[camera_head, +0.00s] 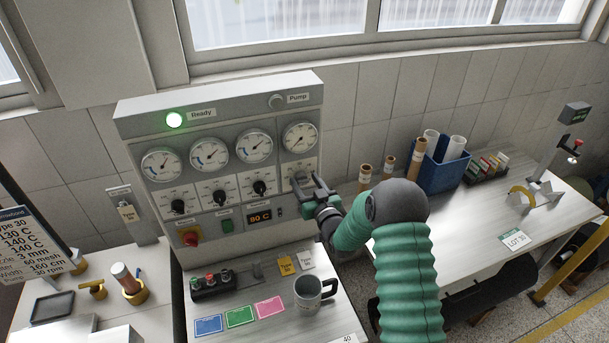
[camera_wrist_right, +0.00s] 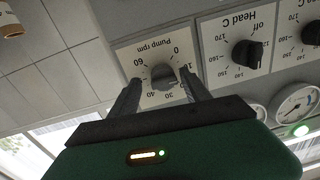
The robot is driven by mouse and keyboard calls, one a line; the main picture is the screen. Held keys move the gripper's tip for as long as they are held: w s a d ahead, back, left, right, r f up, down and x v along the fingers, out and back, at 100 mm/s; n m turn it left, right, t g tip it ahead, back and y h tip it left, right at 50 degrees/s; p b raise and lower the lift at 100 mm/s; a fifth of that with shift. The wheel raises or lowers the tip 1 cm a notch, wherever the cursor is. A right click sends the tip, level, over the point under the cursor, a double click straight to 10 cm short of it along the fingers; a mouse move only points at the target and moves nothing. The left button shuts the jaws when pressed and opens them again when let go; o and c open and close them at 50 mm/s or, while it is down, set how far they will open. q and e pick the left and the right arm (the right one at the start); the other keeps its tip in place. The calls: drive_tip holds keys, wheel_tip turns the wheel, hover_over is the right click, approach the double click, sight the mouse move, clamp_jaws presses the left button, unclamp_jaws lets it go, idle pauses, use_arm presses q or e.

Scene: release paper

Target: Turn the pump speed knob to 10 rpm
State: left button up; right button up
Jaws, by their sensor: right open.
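The pump speed knob (camera_wrist_right: 163,77) is a dark round knob on a white plate marked "Pump rpm". It shows upside down in the right wrist view, with numbers around it. I cannot tell exactly which mark it points at. My right gripper (camera_head: 308,187) is at the right end of the control panel (camera_head: 221,111), over the pump knob, which it mostly hides in the head view. In the right wrist view its two fingers (camera_wrist_right: 160,84) are open, one on each side of the knob, with gaps visible. I cannot tell the depth between fingertips and plate. My left gripper is not in view.
Several black head knobs (camera_head: 259,187) sit left of the pump knob, below round gauges (camera_head: 254,145). The Ready lamp (camera_head: 174,120) is lit green; the Pump lamp (camera_head: 277,101) looks grey. A red button (camera_head: 190,238) and a grey mug (camera_head: 309,292) are lower down.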

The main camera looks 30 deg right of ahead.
drive_tip(key=shift+w, duration=0.45)
drive_tip(key=shift+a, duration=0.1)
drive_tip(key=shift+a+r, duration=0.1)
